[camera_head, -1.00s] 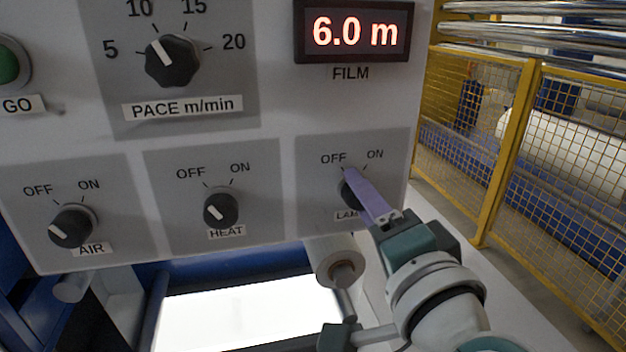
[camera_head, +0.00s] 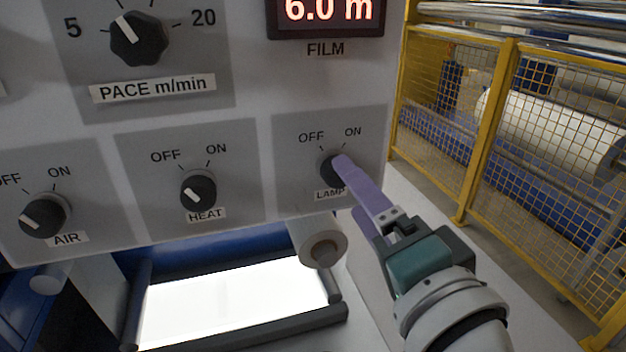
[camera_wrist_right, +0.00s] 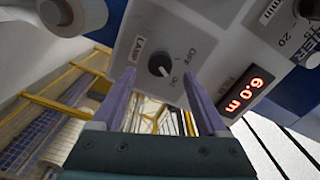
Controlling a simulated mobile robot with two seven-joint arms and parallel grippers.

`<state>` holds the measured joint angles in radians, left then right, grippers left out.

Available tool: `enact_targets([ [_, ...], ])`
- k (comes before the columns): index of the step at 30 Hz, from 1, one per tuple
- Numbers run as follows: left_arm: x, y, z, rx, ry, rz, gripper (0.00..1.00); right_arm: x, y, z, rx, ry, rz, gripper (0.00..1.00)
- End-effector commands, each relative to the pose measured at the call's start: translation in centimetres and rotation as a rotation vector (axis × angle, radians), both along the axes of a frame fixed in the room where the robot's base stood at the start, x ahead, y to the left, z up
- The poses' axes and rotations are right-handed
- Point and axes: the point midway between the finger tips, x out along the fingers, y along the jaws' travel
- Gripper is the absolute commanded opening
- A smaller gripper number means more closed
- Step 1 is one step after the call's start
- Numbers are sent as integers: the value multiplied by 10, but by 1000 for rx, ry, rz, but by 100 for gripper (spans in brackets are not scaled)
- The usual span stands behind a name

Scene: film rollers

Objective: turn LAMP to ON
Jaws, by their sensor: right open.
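The LAMP knob (camera_head: 329,172) is a black dial on a grey plate on the control panel, with OFF and ON printed above it and the LAMP label (camera_head: 330,194) below. My right gripper (camera_head: 342,160) has long purple fingers that reach the knob and hide its right part in the head view. In the right wrist view the knob (camera_wrist_right: 160,65) shows between the two open fingers (camera_wrist_right: 158,73). Whether a finger touches the knob I cannot tell. My left gripper is not in view.
The HEAT knob (camera_head: 198,190) and AIR knob (camera_head: 44,216) sit to the left, and the PACE knob (camera_head: 138,38) is above. The red FILM display (camera_head: 326,14) reads 6.0 m. A roller end (camera_head: 322,244) is below the panel. A yellow mesh fence (camera_head: 458,130) stands right.

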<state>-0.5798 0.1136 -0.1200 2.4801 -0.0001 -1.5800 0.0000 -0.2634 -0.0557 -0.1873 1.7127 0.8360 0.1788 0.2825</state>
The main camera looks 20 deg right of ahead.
Motion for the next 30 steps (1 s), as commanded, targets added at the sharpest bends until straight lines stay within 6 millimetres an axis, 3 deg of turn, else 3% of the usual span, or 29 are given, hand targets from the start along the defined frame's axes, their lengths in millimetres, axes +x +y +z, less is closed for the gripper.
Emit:
enact_targets([
  [3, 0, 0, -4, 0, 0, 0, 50, -24, -1, -2, 0, 2, 0, 76],
  [9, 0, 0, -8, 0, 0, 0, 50, -49, -2, -1, -1, 1, 1, 76],
  [23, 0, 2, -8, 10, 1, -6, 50, -55, 0, 1, -8, 2, 10, 76],
  [26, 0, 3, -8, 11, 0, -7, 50, -56, 11, 0, -68, 24, 79, 76],
  [30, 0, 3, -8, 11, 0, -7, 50, -67, 41, -11, -291, 124, 297, 76],
])
